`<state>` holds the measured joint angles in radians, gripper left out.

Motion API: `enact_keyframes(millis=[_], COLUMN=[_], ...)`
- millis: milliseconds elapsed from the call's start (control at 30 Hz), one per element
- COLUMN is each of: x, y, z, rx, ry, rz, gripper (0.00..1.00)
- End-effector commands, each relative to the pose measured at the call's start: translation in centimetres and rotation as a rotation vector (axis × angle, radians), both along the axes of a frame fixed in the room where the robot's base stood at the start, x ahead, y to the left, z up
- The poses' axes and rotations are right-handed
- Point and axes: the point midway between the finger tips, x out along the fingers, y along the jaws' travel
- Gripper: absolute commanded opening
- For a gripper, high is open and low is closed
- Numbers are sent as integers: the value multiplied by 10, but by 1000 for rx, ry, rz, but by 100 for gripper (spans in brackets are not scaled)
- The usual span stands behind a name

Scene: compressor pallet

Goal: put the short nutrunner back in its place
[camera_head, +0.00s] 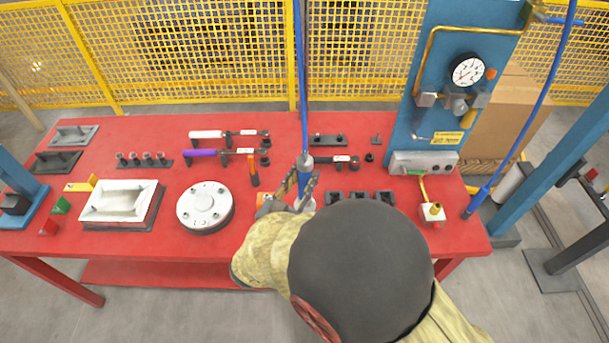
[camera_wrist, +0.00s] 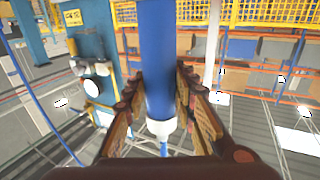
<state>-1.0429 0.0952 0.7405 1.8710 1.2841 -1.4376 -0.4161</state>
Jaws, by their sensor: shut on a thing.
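The short nutrunner (camera_head: 304,162), a blue cylinder with a pale upper end, stands about upright in the jaws of my gripper (camera_head: 304,180). A blue hose (camera_head: 300,70) runs straight up from it. The wrist view is upside down and shows its blue body (camera_wrist: 158,70) between the two fingers of my gripper (camera_wrist: 163,105), with the pale end and hose at the bottom. My gripper is shut on the body, over the middle of the red table.
The red table (camera_head: 130,236) holds a white-handled tool (camera_head: 207,134), a purple-handled tool (camera_head: 203,153), a dark tool (camera_head: 335,160), a round white part (camera_head: 205,206) and a white rectangular part (camera_head: 118,202). A blue gauge panel (camera_head: 424,90) stands at right. Yellow mesh fence (camera_head: 200,50) lies behind.

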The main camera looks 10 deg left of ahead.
Motion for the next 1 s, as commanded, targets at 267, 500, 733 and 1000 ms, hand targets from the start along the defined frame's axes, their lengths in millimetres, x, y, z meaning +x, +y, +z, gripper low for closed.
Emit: enact_keyframes(millis=[267,500,733,1000], x=[0,0,0,-12], y=[1,0,0,3], z=[-1,-2,-2,-3], rx=[2,1,1,-1], ry=[-4,-1,-1,1], rz=[0,0,0,2], gripper=[32,45,48,48])
